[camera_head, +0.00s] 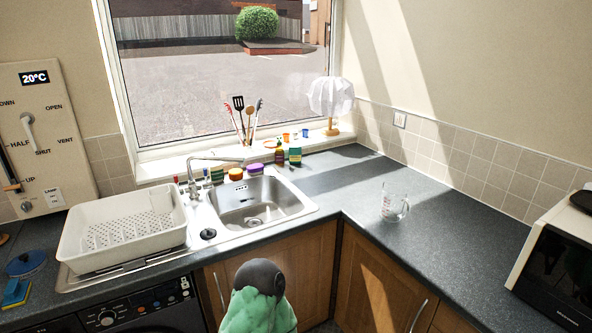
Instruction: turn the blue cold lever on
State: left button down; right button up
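A silver tap (192,185) with a long spout stands at the back left of the steel sink (258,199). A small red mark (176,180) shows at the left of the tap's base. A small blue mark (206,172) shows to its right, near a sponge. Both are too small for me to tell the shape or position of a lever. I see no running water in the basin. Neither of my grippers is in view.
A white dish rack (118,230) stands left of the sink. A glass measuring jug (394,206) and a microwave (558,262) are on the right counter. Utensils (247,118), bottles and a lamp (331,99) line the back. A dark-topped pale green object (258,300) stands in front.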

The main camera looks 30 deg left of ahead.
aim_at(207, 184)
jog(key=u, duration=1.65)
jog(key=i+l+u, duration=0.3)
jog(key=i+l, duration=0.2)
jog(key=i+l+u, duration=0.25)
jog(key=i+l, duration=0.25)
jog(key=l, duration=0.1)
